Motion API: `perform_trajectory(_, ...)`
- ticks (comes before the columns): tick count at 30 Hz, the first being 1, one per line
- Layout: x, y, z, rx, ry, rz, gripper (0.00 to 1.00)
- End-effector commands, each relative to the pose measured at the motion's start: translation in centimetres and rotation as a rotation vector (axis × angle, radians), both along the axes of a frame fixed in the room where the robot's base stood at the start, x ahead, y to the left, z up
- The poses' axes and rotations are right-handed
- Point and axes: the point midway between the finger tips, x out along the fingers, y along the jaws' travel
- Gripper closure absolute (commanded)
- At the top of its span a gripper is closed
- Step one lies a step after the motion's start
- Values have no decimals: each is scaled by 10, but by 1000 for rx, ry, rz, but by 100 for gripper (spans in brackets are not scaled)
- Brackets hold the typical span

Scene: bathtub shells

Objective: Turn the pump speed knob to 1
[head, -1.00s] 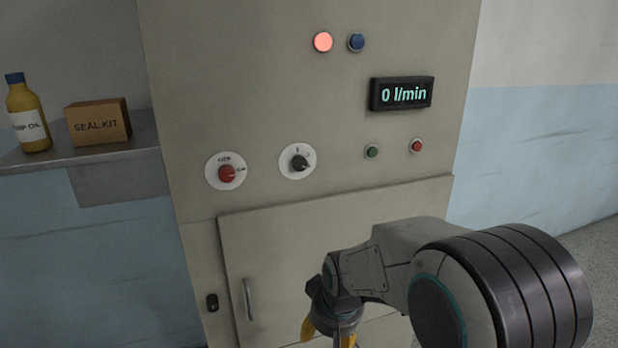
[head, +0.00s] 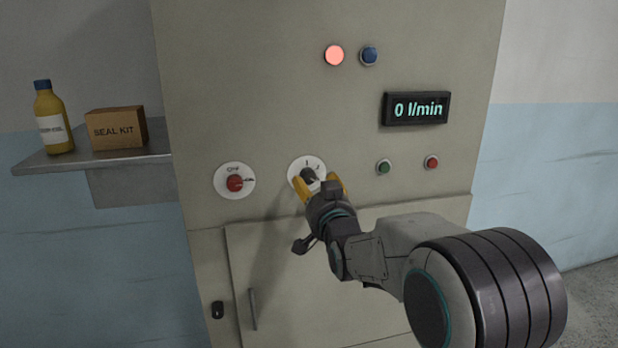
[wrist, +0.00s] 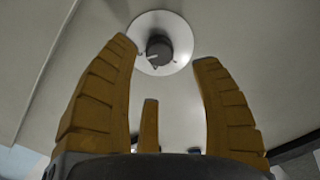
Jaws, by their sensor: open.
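The pump speed knob (head: 308,175) is a dark knob on a white round dial (head: 297,167) on the cabinet front. My gripper (head: 320,184) is in front of it, yellow fingers open and partly covering the dial in the head view. In the wrist view the knob (wrist: 159,50) shows on its dial (wrist: 178,27), beyond and between the spread fingertips (wrist: 165,50). The fingers look apart from the knob and hold nothing. The dial's numbers are mostly hidden or too small to read. The display (head: 416,108) reads 0 l/min.
A red knob (head: 235,183) on a white dial sits to the left. Green (head: 384,167) and red (head: 431,162) buttons are to the right. A lit red lamp (head: 334,55) and a blue button (head: 369,55) are above. A shelf (head: 130,160) holds a bottle and a box.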

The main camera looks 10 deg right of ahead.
Motion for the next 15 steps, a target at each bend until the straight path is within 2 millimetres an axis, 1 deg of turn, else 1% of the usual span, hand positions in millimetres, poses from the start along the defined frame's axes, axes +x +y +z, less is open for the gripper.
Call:
perform_trajectory(9, 37, 0, 1, 0, 2, 0, 41)
perform_trajectory(15, 55, 0, 1, 0, 2, 0, 41)
